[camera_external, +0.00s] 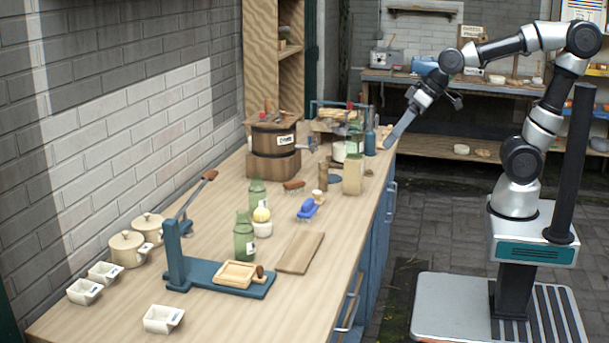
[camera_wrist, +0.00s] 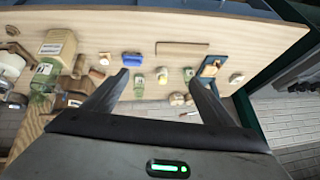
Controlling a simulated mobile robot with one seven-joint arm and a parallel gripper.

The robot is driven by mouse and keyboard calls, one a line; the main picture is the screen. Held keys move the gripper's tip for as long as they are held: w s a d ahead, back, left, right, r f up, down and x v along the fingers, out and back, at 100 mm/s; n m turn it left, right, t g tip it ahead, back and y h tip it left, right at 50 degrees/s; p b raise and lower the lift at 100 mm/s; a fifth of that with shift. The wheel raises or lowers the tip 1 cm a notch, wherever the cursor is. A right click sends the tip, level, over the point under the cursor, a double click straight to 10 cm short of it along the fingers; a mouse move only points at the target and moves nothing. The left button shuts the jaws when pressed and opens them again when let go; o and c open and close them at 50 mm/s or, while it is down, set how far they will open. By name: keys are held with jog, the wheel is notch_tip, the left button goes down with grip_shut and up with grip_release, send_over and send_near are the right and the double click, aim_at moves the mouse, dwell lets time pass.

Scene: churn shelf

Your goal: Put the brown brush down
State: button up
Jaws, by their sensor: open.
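The brown brush (camera_external: 293,186) lies on the wooden tabletop, bristles down, between the wooden tub and the blue brush. In the wrist view a small brown shape beside my left finger looks like the brown brush (camera_wrist: 97,76). My gripper (camera_external: 405,122) is raised near the right edge of the counter, to the right of and well apart from the brush. In the wrist view its two fingers are spread wide with nothing between them.
The wooden tub (camera_external: 273,140) stands behind the brush. A wooden board (camera_external: 300,253) and blue press (camera_external: 215,275) lie in front. Bare tabletop shows left of the brush.

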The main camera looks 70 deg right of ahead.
jog(key=s+d+g+h, duration=0.1)
jog(key=s+d+h, duration=0.15)
jog(key=s, duration=0.95)
notch_tip(320, 180, up, 7)
jog(key=p, duration=0.6)
jog(key=shift+w+d+f+n+y+p, duration=0.15)
jog(key=shift+w+d+n+y+p, duration=0.05)
jog(key=shift+w+n+y+p, duration=0.2)
